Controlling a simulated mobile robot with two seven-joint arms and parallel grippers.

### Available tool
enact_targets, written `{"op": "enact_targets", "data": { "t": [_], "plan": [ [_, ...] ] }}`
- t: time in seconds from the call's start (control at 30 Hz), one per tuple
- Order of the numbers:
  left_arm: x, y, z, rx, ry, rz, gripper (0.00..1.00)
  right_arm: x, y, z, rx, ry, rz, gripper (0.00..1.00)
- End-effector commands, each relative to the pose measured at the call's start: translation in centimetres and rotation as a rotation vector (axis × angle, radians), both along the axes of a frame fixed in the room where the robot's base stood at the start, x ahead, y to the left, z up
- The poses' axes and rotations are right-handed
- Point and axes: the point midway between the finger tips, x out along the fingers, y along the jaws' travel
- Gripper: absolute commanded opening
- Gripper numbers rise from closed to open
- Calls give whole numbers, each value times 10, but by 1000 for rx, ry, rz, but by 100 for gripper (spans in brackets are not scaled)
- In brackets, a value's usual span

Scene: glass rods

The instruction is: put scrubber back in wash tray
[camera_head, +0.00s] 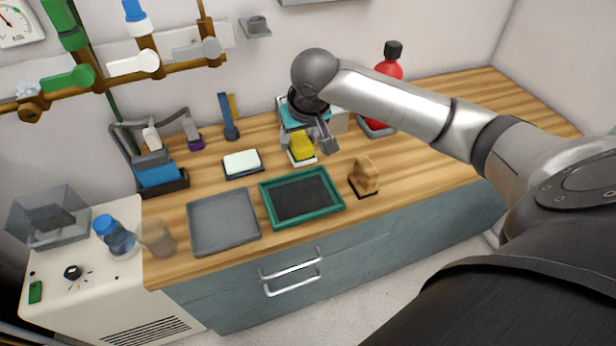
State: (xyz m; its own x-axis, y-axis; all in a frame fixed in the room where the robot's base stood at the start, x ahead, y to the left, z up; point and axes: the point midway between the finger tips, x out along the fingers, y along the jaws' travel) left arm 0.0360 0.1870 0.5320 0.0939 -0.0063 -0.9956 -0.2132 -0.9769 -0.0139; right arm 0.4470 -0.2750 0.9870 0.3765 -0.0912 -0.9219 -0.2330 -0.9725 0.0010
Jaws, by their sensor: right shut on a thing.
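My right gripper (308,137) reaches in from the right over the back middle of the counter, fingers pointing down. It is shut on a small yellow block with a pale base (301,147), which looks like the scrubber. Whether the block touches the counter I cannot tell. The fingers partly hide it. A green-rimmed tray with a dark floor (265,213) lies in front of it, and a flat grey tray (192,233) lies left of that. Both look empty. Which one is the wash tray I cannot tell. My left gripper is not in view.
A white block on a dark dish (242,163) and a tan block on a dark base (364,175) flank the gripper. A dark rack with a blue block (158,176) stands left. A red bottle (389,66) is partly behind my arm. The right counter is clear.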

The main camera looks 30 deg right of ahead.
Motion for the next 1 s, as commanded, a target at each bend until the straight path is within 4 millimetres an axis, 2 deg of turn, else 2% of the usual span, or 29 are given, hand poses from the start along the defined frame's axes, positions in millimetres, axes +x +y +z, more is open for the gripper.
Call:
{"op": "enact_targets", "data": {
  "t": [0.03,0.2,0.4,0.67,0.9,1.0],
  "plan": [
    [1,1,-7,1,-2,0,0,-1,0,-19,0,6,-1,17],
    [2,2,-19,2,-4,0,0,-1,0,-65,0,4,-1,17],
    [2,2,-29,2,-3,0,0,-1,0,-106,0,3,0,17],
    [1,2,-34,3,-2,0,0,0,0,-125,0,1,0,17],
    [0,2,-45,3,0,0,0,-1,0,-159,0,2,0,17],
    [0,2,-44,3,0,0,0,0,1,-160,0,0,1,17]
  ]
}}
